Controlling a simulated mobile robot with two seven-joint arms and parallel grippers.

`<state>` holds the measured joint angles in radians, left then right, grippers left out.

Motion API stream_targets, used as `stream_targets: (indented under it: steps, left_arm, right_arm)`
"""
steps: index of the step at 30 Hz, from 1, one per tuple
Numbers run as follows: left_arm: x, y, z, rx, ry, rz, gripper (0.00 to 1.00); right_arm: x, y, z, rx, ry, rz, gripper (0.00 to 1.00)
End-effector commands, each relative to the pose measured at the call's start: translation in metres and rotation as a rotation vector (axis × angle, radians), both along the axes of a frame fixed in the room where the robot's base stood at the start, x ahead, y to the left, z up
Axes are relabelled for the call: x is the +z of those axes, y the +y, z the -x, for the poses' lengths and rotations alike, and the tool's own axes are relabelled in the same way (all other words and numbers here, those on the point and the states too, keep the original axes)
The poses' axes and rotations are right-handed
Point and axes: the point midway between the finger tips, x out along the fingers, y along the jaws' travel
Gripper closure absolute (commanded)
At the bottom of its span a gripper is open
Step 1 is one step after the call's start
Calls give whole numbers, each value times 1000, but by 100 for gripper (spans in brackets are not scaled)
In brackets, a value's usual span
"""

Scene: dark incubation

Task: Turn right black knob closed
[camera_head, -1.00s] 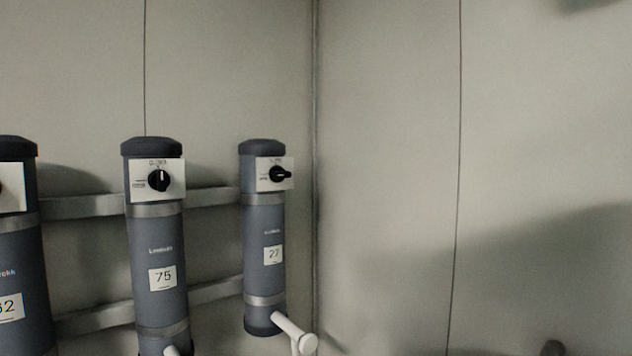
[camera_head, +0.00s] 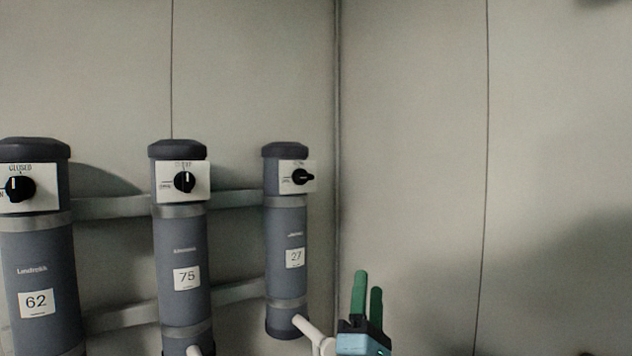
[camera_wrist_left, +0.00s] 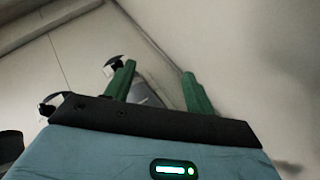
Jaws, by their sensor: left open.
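The right black knob (camera_head: 302,177) sits on a white plate near the top of the grey cylinder labelled 27 (camera_head: 286,225). Its pointer lies roughly horizontal, toward the right; the plate's lettering is too small to read. My left gripper (camera_head: 368,284), with green fingers, is open and empty. In the head view it appears below and to the right of the knob, apart from it. In the left wrist view the open fingers (camera_wrist_left: 160,70) show, with a cylinder top and its white plate (camera_wrist_left: 115,64) beyond the left finger. My right gripper is not in view.
Cylinders 75 (camera_head: 180,235) and 62 (camera_head: 38,255) stand to the left, each with a black knob pointing about upward. Horizontal rails (camera_head: 125,206) run behind them. A white pipe (camera_head: 312,332) juts from below cylinder 27. The right wall (camera_head: 420,150) is bare.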

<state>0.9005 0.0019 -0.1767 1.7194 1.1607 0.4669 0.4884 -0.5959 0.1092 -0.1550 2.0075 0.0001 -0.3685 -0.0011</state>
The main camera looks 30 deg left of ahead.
Motion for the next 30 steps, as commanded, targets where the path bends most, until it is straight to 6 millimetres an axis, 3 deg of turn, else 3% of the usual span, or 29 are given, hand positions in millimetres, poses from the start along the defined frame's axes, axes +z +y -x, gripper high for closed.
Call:
stream_targets:
  steps: [1,6,12,18,26,30]
  left_arm:
    - [26,11,-4,9,-63,93,45]
    - [90,50,-8,32,-245,433,45]
    - [139,79,-6,46,-391,768,45]
    - [156,88,-4,56,-446,927,45]
    - [159,91,-4,59,-451,944,45]
    - [166,103,-8,59,-454,942,45]
  right_arm:
    - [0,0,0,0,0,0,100]
    - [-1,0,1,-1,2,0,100]
    - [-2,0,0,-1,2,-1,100]
    - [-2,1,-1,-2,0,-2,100]
    - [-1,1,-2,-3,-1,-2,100]
    - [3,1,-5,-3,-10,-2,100]
